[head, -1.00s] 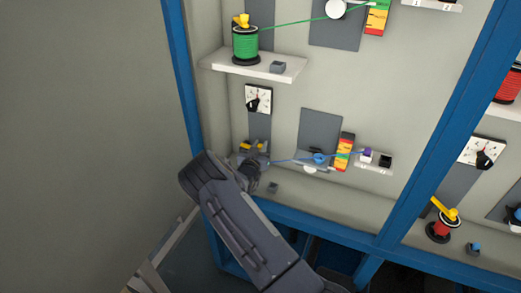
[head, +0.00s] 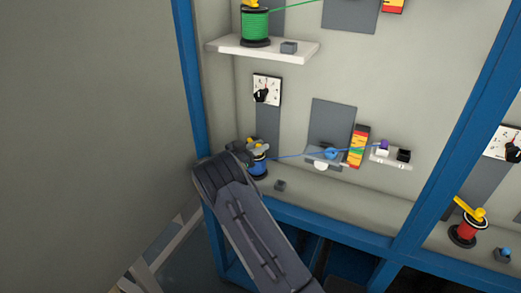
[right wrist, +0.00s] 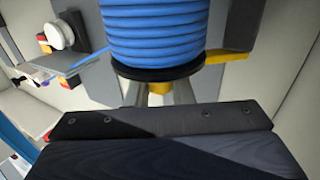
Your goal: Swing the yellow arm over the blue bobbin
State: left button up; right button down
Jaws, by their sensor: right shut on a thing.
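The blue bobbin (head: 258,162) stands low on the left of the panel, partly hidden by my right arm; a blue cable runs from it to the right. In the right wrist view the blue bobbin (right wrist: 152,32) fills the top, with its black rim below. The yellow arm (head: 251,140) shows in small part at the bobbin's top. In the wrist view the yellow arm (right wrist: 226,56) sticks out to the right past the rim. My right gripper (right wrist: 159,92) is shut on its yellow hub, close to the rim. My left gripper is not in view.
A small grey block (head: 280,186) sits just right of the bobbin. A blue frame post (head: 187,80) stands to the left. A shelf (head: 262,50) with a green bobbin (head: 255,25) is above. A dial (head: 267,90) is on the panel between.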

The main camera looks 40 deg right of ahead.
aim_at(259, 145)
dwell(0.4)
jog(key=c, duration=1.3)
grip_release()
jog(key=shift+r, duration=0.35)
notch_tip(259, 145, up, 3)
jog(key=shift+f, duration=0.2)
jog(key=s+a+r+b, duration=0.1)
jog(key=s+a+r, duration=0.7)
jog(key=s, duration=0.3)
jog(key=shift+a+r, duration=0.35)
jog(key=shift+r, duration=0.5)
jog(key=shift+o, duration=0.2)
